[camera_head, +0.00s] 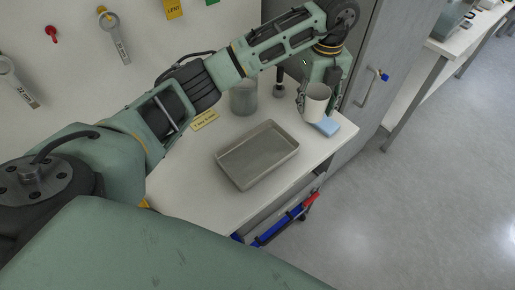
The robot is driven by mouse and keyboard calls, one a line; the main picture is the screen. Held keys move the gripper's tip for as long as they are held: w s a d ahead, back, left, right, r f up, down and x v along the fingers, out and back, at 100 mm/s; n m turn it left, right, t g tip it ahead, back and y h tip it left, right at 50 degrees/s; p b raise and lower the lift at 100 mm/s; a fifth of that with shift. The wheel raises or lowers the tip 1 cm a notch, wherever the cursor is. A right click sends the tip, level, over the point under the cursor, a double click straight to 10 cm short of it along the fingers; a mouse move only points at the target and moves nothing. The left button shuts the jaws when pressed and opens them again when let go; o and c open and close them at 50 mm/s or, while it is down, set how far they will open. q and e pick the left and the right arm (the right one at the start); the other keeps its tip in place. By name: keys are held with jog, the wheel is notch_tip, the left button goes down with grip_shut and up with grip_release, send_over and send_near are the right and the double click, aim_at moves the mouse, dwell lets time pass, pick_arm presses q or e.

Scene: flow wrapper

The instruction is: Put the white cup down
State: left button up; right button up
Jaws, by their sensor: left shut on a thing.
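The white cup (317,101) is upright at the right end of the white worktop. My left gripper (316,95) reaches down over it from above and is shut on it. The cup is just above or on a light blue cloth or pad (327,126); I cannot tell whether they touch. Part of the cup's far side is hidden by the gripper. My right gripper does not show.
A grey metal tray (258,181) lies on the worktop (185,190), left of the cup. A grey container (243,98) and a small dark upright object (279,84) stand behind the tray. A grey cabinet door (375,75) is close on the right.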

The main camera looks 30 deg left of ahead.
pick_arm(q)
jog(key=n, duration=0.3)
jog(key=w+n, duration=0.1)
jog(key=shift+d+f+n, duration=0.1)
jog(key=shift+f+n, duration=0.3)
jog(key=shift+f, duration=0.1)
jog(key=s+a+f+p, duration=0.1)
jog(key=s+a+f, duration=0.1)
jog(key=s+a+f+p, duration=0.1)
jog(key=s+a+f, duration=0.1)
jog(key=s+a, duration=0.1)
jog(key=s+a+f+p, duration=0.2)
jog(key=s+a, duration=0.1)
jog(key=shift+a+f, duration=0.1)
jog(key=shift+f, duration=0.25)
jog(key=p, duration=0.1)
send_over(271, 146)
notch_tip(271, 146, down, 4)
jog(key=shift+f, duration=0.1)
jog(key=shift+f, duration=0.1)
jog(key=o, duration=0.5)
jog(key=shift+c, duration=0.2)
jog(key=shift+o, duration=1)
